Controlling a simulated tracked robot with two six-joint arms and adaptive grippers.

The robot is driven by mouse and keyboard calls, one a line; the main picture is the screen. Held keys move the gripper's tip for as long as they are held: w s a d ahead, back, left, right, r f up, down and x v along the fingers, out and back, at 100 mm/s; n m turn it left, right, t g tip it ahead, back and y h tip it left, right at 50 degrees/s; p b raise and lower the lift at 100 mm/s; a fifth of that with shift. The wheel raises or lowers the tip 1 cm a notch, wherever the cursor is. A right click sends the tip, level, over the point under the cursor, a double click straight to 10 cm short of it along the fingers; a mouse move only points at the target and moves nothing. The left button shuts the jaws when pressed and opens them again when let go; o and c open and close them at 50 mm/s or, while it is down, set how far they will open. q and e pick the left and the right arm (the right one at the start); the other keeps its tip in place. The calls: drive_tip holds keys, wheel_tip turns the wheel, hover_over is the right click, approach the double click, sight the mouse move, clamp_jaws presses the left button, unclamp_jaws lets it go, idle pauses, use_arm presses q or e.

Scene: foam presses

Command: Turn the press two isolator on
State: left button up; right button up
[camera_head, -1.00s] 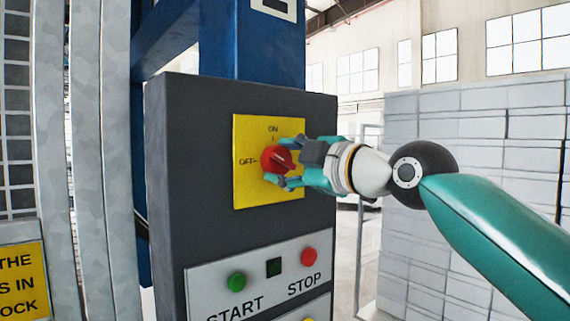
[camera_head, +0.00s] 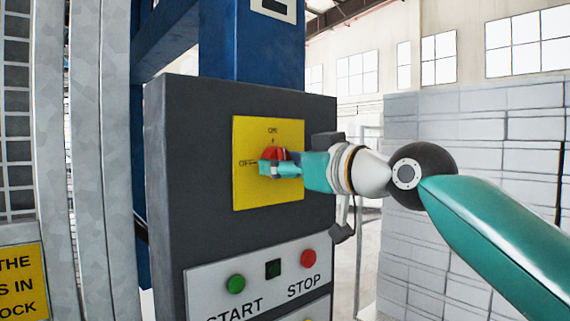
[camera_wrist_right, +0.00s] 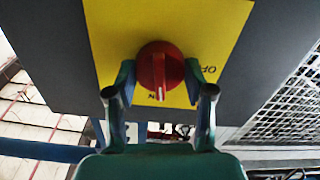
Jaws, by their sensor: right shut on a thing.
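The press isolator is a red rotary knob (camera_head: 272,153) on a yellow plate (camera_head: 250,192) marked ON at the top and OFF at the left. My right gripper (camera_head: 268,168) is at the plate, shut on the knob, and partly hides it in the head view. In the right wrist view the knob (camera_wrist_right: 160,68) sits between the two fingers (camera_wrist_right: 158,84). Its white pointer line points down in that view, at the partly hidden ON mark. My left gripper is not in view.
The dark grey control box (camera_head: 185,200) carries the plate. Below it are a green START button (camera_head: 235,284) and a red STOP button (camera_head: 308,259). A wire mesh guard (camera_head: 18,120) stands at the left. Pale stacked blocks (camera_head: 450,130) stand behind my right arm.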

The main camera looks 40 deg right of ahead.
drive_tip(key=shift+w+a+f+m, duration=0.1)
drive_tip(key=shift+f+m, duration=0.2)
drive_tip(key=shift+m, duration=0.6)
drive_tip(key=o, duration=1.2)
drive_tip(key=shift+r, duration=0.1)
drive_tip(key=shift+c, duration=0.2)
drive_tip(key=shift+s+r, duration=0.1)
drive_tip(key=shift+s, duration=0.15)
drive_tip(key=s+d, duration=0.1)
drive_tip(key=s, duration=1)
drive_tip(key=shift+s, duration=0.3)
